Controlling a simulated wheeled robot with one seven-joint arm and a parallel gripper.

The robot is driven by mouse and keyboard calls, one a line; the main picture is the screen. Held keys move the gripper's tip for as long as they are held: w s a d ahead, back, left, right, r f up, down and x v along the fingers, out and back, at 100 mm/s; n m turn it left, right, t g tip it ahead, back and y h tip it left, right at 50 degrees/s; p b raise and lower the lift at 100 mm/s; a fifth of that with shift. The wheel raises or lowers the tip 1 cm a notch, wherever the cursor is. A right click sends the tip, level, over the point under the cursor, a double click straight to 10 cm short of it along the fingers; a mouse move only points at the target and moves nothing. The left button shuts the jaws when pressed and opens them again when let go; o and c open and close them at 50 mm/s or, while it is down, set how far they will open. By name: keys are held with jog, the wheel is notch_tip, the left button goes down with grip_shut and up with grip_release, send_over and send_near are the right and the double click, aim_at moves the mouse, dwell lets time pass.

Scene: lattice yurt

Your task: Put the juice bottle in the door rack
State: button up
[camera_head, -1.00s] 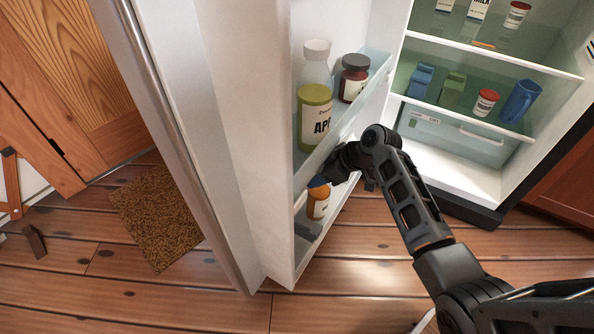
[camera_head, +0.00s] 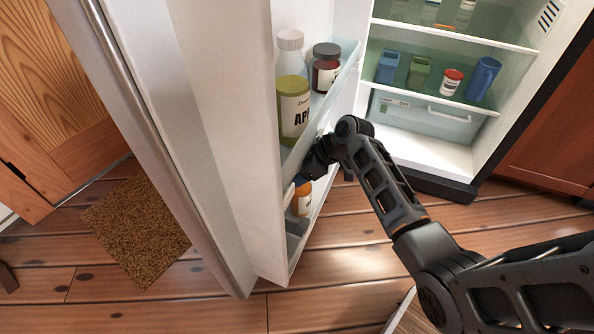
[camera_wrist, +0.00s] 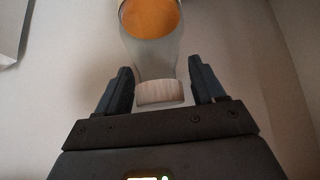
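The juice bottle (camera_head: 301,200) has orange contents and a pale label. It is in the lower rack (camera_head: 289,250) of the open fridge door, partly hidden by my gripper (camera_head: 303,180) above it. In the wrist view the bottle (camera_wrist: 152,20) has its white cap towards my palm, between the two fingers of my gripper (camera_wrist: 160,66). The fingers look open, with a narrow gap beside the cap. Whether the bottle's base touches the rack floor is hard to tell.
The fridge shelf (camera_head: 480,103) holds several containers. The fridge door (camera_head: 225,130) stands open at left. A brown mat (camera_head: 137,228) lies on the wooden floor.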

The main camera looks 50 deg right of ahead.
jog(key=shift+r, duration=0.25)
jog(key=p+v, duration=0.4)
jog(key=v, duration=0.7)
jog(key=shift+s+d+r+p, duration=0.2)
jog(key=shift+s+d+p, duration=0.1)
jog(key=shift+p, duration=0.1)
